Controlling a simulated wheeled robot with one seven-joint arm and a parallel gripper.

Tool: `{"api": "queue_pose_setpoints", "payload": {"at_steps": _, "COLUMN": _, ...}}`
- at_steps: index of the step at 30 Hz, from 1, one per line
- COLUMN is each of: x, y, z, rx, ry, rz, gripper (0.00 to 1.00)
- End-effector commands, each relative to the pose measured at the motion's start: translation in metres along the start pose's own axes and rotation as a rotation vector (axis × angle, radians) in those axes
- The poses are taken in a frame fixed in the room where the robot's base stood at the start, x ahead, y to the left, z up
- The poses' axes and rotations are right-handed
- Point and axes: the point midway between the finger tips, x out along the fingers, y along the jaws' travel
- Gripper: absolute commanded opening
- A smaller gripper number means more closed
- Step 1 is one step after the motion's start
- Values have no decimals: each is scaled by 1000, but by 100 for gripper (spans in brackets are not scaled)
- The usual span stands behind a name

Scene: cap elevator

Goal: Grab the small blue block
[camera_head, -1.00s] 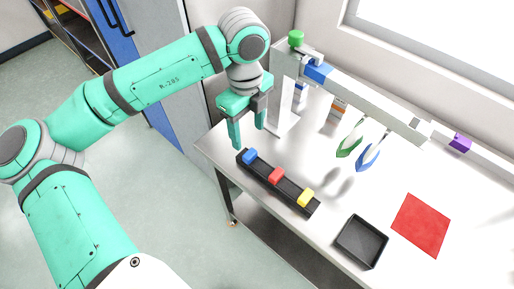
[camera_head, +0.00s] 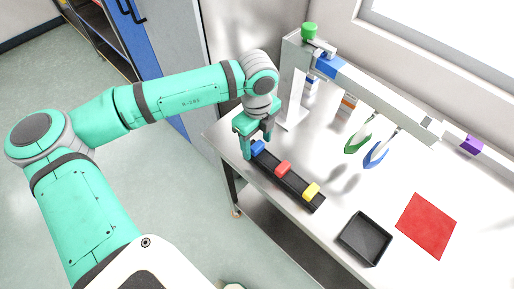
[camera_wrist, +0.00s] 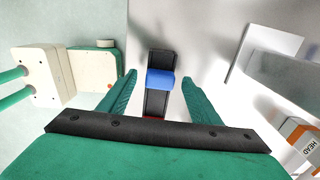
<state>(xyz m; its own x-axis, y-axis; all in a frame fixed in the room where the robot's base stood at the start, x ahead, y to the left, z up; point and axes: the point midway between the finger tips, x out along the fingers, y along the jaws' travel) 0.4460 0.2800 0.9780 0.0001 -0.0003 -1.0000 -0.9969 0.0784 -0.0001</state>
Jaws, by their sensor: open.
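The small blue block (camera_head: 258,147) sits at the far left end of a black rail-like holder (camera_head: 297,189) on the table. It also shows in the wrist view (camera_wrist: 160,79), lying between my two green fingers and a little beyond their tips. My gripper (camera_head: 259,149) is open, pointing down at the block, with one finger to either side of it. The fingers appear apart from the block. In the wrist view the fingers (camera_wrist: 157,82) are spread wide with nothing held between them.
A red block (camera_head: 283,168) and a yellow block (camera_head: 311,190) sit along the same holder. A black tray (camera_head: 365,239) and a red mat (camera_head: 427,225) lie to the right. A white post with a beam (camera_head: 385,98) stands behind, close to my gripper.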

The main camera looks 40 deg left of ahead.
Motion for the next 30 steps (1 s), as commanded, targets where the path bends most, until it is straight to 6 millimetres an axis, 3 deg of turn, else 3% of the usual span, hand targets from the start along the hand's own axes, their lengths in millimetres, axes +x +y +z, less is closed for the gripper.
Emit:
{"api": "queue_pose_setpoints", "payload": {"at_steps": 7, "x": 1, "y": 0, "z": 0, "rx": 0, "ry": 0, "rz": 0, "gripper": 55}}
{"api": "queue_pose_setpoints", "payload": {"at_steps": 12, "x": 1, "y": 0, "z": 0, "rx": 0, "ry": 0, "rz": 0, "gripper": 15}}
{"api": "queue_pose_setpoints", "payload": {"at_steps": 23, "x": -1, "y": 0, "z": 0, "rx": 0, "ry": 0, "rz": 0, "gripper": 14}}
{"api": "queue_pose_setpoints", "payload": {"at_steps": 30, "x": -20, "y": 0, "z": 0, "rx": 0, "ry": 0, "rz": -1, "gripper": 14}}
